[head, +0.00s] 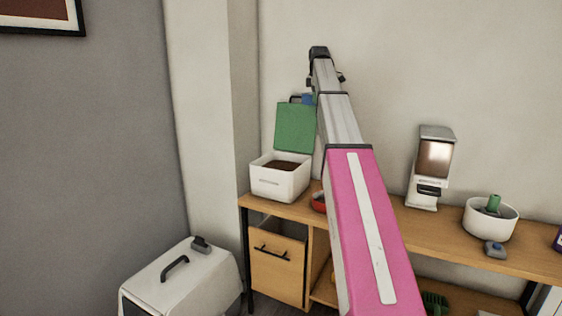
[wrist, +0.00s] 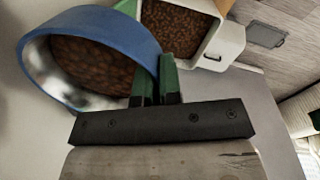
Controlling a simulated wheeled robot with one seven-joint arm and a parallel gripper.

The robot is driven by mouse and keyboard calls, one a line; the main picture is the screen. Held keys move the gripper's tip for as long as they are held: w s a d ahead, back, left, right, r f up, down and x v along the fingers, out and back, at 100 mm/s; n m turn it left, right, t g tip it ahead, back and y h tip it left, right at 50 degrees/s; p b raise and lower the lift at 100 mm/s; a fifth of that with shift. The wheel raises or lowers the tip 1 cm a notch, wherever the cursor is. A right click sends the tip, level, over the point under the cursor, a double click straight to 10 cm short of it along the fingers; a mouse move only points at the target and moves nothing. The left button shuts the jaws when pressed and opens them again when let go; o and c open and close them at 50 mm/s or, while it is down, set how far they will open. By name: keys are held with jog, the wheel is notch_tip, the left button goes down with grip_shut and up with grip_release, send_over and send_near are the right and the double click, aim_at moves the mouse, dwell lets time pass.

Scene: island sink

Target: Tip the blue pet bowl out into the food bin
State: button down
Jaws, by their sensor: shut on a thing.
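The blue pet bowl (wrist: 118,32) fills the upper left of the wrist view, with brown kibble and a shiny inner wall. My gripper (wrist: 158,76) is shut on its rim with green fingers. In the head view only a small blue part of the bowl (head: 308,99) shows, high beside my arm; how far it is tilted I cannot tell. The food bin (head: 280,183) is a white box with its green lid (head: 294,127) standing open and brown kibble inside. The bin (wrist: 228,45) also shows at the top of the wrist view, just right of the bowl.
The bin stands at the left end of a wooden shelf unit (head: 460,237). A red bowl (head: 318,202) sits beside it, partly behind my arm. A feeder (head: 431,167) and a white bowl (head: 490,220) stand to the right. A pet carrier (head: 180,284) is at the lower left.

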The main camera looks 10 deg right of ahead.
jog(key=shift+r, duration=0.1)
jog(key=a+f+h, duration=0.3)
jog(key=f+h, duration=0.1)
jog(key=f, duration=0.7)
jog(key=a+f+h, duration=0.4)
jog(key=f+h, duration=0.1)
jog(key=f, duration=0.7)
jog(key=shift+s+a+f+n+t+p, duration=0.15)
jog(key=shift+a+n+t+p, duration=0.15)
jog(key=shift+n+p, duration=0.1)
jog(key=shift+a+f+h, duration=0.2)
jog(key=shift+f+h, duration=0.15)
jog(key=shift+h, duration=0.55)
jog(key=shift+a+r+h+p, duration=0.3)
jog(key=shift+h+p, duration=0.2)
jog(key=shift+h, duration=0.35)
jog(key=shift+a+r+h+p, duration=0.25)
jog(key=shift+h+p, duration=0.2)
jog(key=shift+h, duration=0.4)
dwell(0.6)
jog(key=shift+s+a+r+h, duration=0.1)
jog(key=shift+a+h, duration=0.8)
dwell(0.4)
jog(key=shift+a+n+t+h+p, duration=0.2)
jog(key=shift+n+t+h+p, duration=0.1)
jog(key=shift+h+p, duration=0.1)
dwell(0.3)
